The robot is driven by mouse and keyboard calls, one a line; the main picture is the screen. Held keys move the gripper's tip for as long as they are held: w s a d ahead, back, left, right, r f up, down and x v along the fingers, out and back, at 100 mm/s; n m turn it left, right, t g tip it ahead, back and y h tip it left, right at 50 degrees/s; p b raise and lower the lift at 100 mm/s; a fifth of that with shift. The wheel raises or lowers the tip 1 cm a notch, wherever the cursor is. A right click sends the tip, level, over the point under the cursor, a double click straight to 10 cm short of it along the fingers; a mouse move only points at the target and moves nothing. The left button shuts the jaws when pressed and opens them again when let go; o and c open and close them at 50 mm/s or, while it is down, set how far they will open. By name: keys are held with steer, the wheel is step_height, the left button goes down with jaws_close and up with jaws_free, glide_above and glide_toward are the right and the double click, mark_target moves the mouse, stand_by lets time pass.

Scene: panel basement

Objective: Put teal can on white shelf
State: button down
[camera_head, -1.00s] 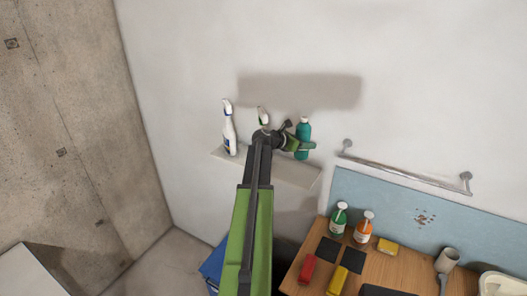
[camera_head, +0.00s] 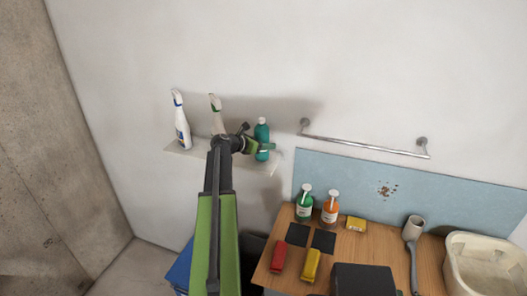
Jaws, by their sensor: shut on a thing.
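The teal can (camera_head: 262,131) is upright at the right part of the white shelf (camera_head: 187,151), which is fixed to the wall. My gripper (camera_head: 262,146) reaches the can from the left and is shut on it, around its lower half. I cannot tell whether the can's base touches the shelf or is just above it. My arm hides the middle of the shelf.
A white spray bottle (camera_head: 181,124) stands at the shelf's left end. A second spray bottle (camera_head: 216,116) stands partly hidden behind my arm. A metal rail (camera_head: 365,143) is on the wall at right. The wooden table (camera_head: 345,243) below holds bottles, blocks and a white basin (camera_head: 485,264).

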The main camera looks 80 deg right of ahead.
steer(key=shift+f, duration=0.45)
steer(key=shift+c, duration=2.3)
jaws_free()
steer(key=shift+r+p, duration=0.3)
steer(key=p+v, duration=0.4)
steer(key=v, duration=0.8)
steer(key=shift+f, duration=0.25)
